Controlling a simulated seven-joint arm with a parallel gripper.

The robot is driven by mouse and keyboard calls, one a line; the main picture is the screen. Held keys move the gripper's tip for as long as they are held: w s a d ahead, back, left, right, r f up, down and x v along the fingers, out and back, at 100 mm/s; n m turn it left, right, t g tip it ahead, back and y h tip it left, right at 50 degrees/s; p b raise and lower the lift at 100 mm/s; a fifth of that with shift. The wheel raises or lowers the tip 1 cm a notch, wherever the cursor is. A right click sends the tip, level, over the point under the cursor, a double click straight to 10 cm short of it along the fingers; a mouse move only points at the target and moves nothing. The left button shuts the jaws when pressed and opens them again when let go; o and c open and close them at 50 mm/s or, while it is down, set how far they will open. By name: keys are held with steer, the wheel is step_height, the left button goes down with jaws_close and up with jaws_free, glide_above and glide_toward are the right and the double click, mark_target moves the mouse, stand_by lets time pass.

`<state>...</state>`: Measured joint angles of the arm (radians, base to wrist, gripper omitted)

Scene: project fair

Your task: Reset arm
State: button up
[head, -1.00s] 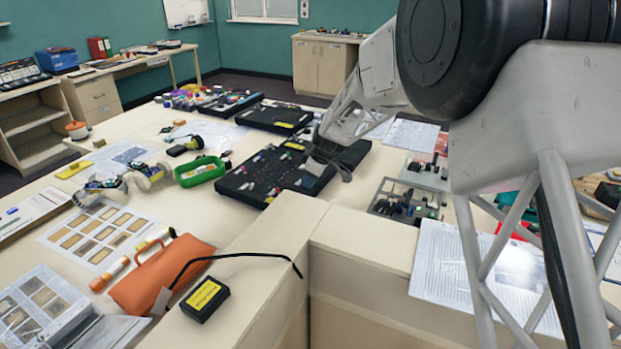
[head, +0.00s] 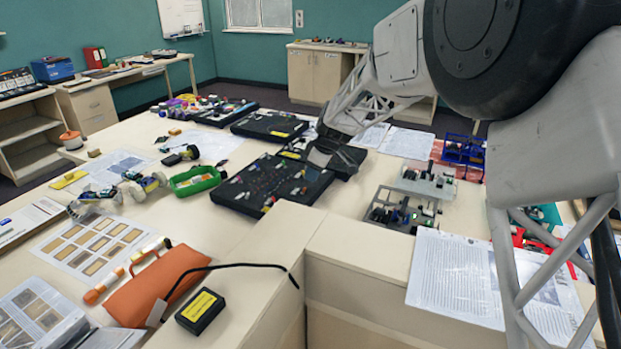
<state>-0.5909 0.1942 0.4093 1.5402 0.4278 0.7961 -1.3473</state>
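My gripper (head: 325,152) is at the end of my grey lattice arm, in the upper middle of the head view. It hangs over the right part of a black component tray (head: 222,197) with small coloured parts. I see no object held in it. The fingertips are small and dark against the black trays, so I cannot tell how far apart they are. I also cannot tell its exact height above the tray. My arm comes in from the right side of the picture.
Two circuit modules (head: 405,210) stand right of the gripper. A green box (head: 196,180), an orange pouch (head: 158,285) and a black box with a yellow label (head: 200,311) lie to the left. Printed sheets (head: 462,275) cover the front right. A blue rack (head: 463,148) stands behind.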

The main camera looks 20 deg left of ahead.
steer(key=shift+d+r, duration=0.1)
steer(key=shift+r, duration=0.2)
stand_by(0.4)
steer(key=s+d+r+m+t+h, duration=0.1)
steer(key=s+d+r+m, duration=0.3)
steer(key=d, duration=0.7)
steer(key=s+d+r+m, duration=0.2)
steer(key=s+d+r, duration=0.25)
steer(key=d, duration=0.65)
steer(key=s+d+r+m+t+h, duration=0.1)
steer(key=s+d+r+m, duration=0.4)
steer(key=d, duration=0.6)
steer(key=s+d+f+m+h, duration=0.1)
steer(key=s+d+m, duration=0.3)
steer(key=s+d, duration=0.6)
steer(key=s+d+f+m+h, duration=0.1)
steer(key=s+d+f+m, duration=0.2)
steer(key=s+d, duration=0.8)
steer(key=s+m, duration=0.1)
steer(key=s, duration=0.6)
steer(key=shift+f, duration=0.35)
